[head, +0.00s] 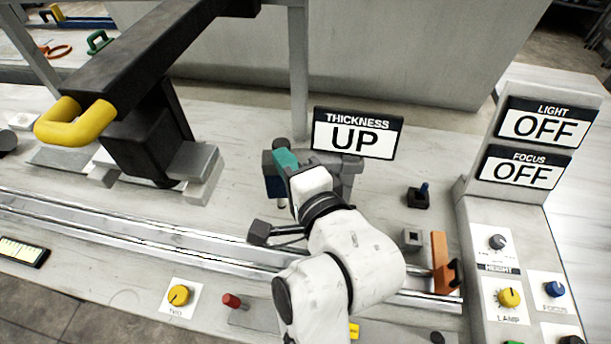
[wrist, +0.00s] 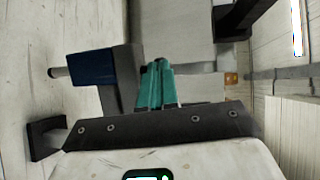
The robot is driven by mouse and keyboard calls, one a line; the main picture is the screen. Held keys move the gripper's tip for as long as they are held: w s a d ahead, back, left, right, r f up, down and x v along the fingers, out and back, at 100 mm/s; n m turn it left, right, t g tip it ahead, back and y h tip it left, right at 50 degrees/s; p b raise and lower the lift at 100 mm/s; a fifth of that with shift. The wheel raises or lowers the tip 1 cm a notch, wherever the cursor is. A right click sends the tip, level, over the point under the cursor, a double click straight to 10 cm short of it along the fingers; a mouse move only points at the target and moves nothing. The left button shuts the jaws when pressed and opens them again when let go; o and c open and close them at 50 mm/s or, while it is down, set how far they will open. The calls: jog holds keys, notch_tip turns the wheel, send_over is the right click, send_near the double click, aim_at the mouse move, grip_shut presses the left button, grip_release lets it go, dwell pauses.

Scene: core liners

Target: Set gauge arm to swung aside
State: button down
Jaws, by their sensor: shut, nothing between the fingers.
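The gauge arm (head: 270,163) is a dark grey piece at mid-bench, with a blue gauge body (head: 274,187) and a small silver tip pointing down. Its grey post (head: 348,175) stands to the right, partly behind my wrist. My gripper (head: 286,159) has teal fingers, shut and empty, right beside the gauge arm. In the wrist view the gripper (wrist: 156,82) lies just right of the grey arm (wrist: 123,78) and the blue body (wrist: 94,67). I cannot tell whether they touch. The sign (head: 356,134) behind reads THICKNESS UP.
A black overhead beam with a yellow handle (head: 72,122) stands at the left. Metal rails (head: 130,233) cross the bench, ending near an orange stop (head: 441,262). A control panel (head: 505,262) with knobs is at the right; its signs read LIGHT OFF and FOCUS OFF.

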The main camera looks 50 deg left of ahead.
jog(key=shift+r+p+x, duration=0.2)
jog(key=shift+p+x, duration=0.4)
jog(key=shift+x, duration=0.75)
jog(key=shift+w+a, duration=0.1)
jog(key=shift+w, duration=0.1)
jog(key=shift+w+r, duration=0.1)
